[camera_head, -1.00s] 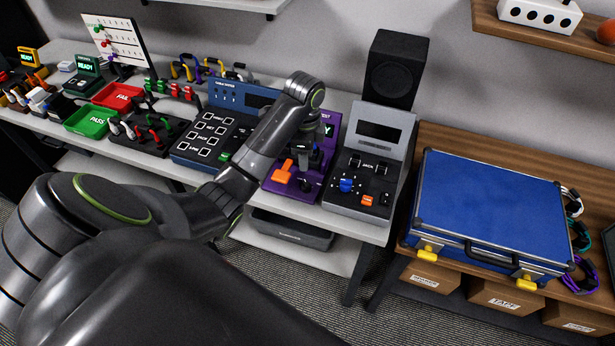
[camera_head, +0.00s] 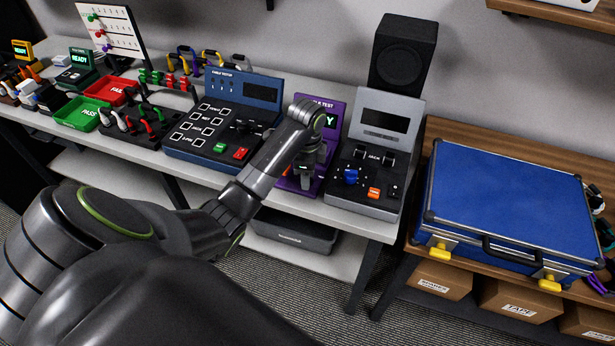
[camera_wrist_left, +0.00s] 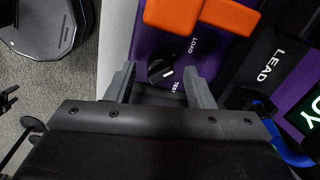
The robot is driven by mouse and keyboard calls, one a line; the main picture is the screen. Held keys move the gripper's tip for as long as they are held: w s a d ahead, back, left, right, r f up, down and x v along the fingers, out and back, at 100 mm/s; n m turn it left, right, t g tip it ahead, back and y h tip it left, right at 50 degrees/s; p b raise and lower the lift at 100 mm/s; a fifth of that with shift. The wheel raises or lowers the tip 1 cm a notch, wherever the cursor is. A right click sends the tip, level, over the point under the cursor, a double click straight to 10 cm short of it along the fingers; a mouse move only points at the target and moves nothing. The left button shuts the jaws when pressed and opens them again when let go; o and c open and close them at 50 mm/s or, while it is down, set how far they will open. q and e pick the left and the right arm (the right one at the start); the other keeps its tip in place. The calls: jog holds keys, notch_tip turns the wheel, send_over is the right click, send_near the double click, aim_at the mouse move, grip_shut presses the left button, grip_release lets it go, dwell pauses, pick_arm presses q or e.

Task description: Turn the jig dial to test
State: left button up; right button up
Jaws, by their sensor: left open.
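The purple jig (camera_head: 333,114) stands on the bench, mostly hidden behind my left arm in the head view. In the left wrist view its small black dial (camera_wrist_left: 160,72) lies between and slightly beyond my open left fingers, apart from both. White words LOAD and TEST are printed beside the dial; I cannot tell surely which one it points to. My left gripper (camera_wrist_left: 160,90) is empty and points down over the jig; it also shows in the head view (camera_head: 306,183). My right gripper is out of view.
Orange blocks (camera_wrist_left: 205,14) on the jig sit just beyond the dial. The blue cable tester (camera_head: 225,120) stands left of the jig and the grey jack unit (camera_head: 370,170) right. A blue case (camera_head: 505,200) lies on the wooden table. A black speaker (camera_head: 403,55) stands behind.

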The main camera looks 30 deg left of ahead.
pick_arm(q)
jog(key=shift+f, duration=0.55)
jog(key=c, duration=0.9)
